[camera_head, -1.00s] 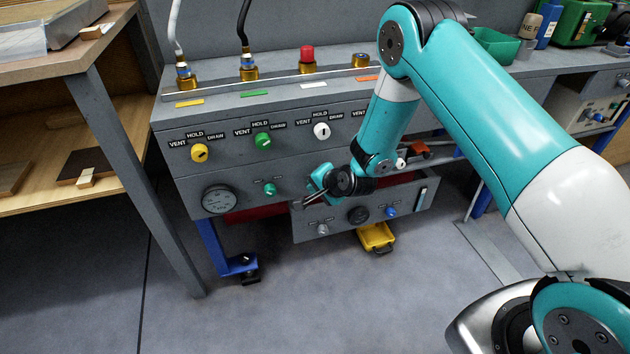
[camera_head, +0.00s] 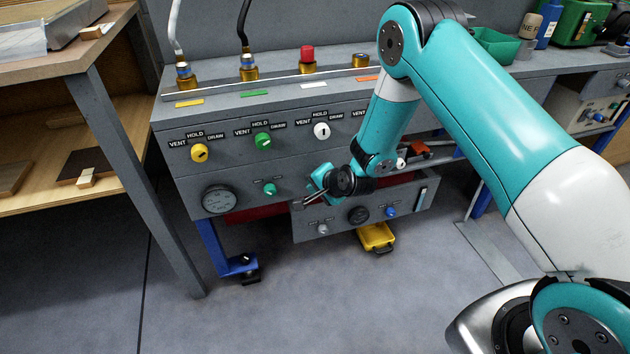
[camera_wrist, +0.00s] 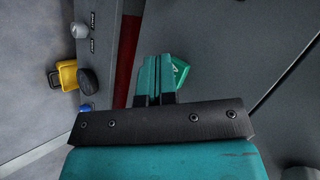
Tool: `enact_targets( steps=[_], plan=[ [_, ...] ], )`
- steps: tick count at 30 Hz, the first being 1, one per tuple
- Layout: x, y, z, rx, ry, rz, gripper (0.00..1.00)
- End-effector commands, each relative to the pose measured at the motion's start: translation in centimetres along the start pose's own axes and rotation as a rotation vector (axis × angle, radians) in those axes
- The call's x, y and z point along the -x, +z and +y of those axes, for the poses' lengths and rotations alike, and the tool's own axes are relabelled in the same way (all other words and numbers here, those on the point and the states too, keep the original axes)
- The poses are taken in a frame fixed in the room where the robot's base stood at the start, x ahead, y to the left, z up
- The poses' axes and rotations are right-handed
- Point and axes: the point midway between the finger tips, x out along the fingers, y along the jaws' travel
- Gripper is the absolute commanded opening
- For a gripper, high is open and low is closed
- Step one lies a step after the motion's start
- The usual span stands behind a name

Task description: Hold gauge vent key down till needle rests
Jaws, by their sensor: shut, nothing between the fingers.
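The round dark-faced gauge (camera_head: 218,199) is at the lower left of the grey panel in the head view; its needle is too small to read. A small green key (camera_head: 270,189) sticks out of the panel just right of the gauge. In the wrist view, the green key (camera_wrist: 181,71) shows a pale mark and is partly hidden behind the fingers. My gripper (camera_head: 298,205) is shut and empty, a little right of and below the key in the head view. In the wrist view, its teal fingers (camera_wrist: 155,80) lie together beside the key; I cannot tell whether they touch it.
Yellow (camera_head: 199,153), green (camera_head: 263,141) and white (camera_head: 322,131) selector knobs sit above. A lower panel with a black knob (camera_head: 358,215) and a blue knob (camera_head: 391,211) juts out under my wrist. A wooden-topped bench (camera_head: 70,63) stands left.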

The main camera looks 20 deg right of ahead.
Motion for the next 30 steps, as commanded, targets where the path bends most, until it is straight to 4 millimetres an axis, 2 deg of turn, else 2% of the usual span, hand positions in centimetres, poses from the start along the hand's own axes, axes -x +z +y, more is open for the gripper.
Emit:
enact_targets(
  steps=[16, 30],
  plan=[
    [0.1, 0.0, 0.0, 0.0, -0.001, 0.001, 0.0],
    [1.2, 0.9, 0.9, 0.0, 0.0, 0.0, 0.0]
  ],
)
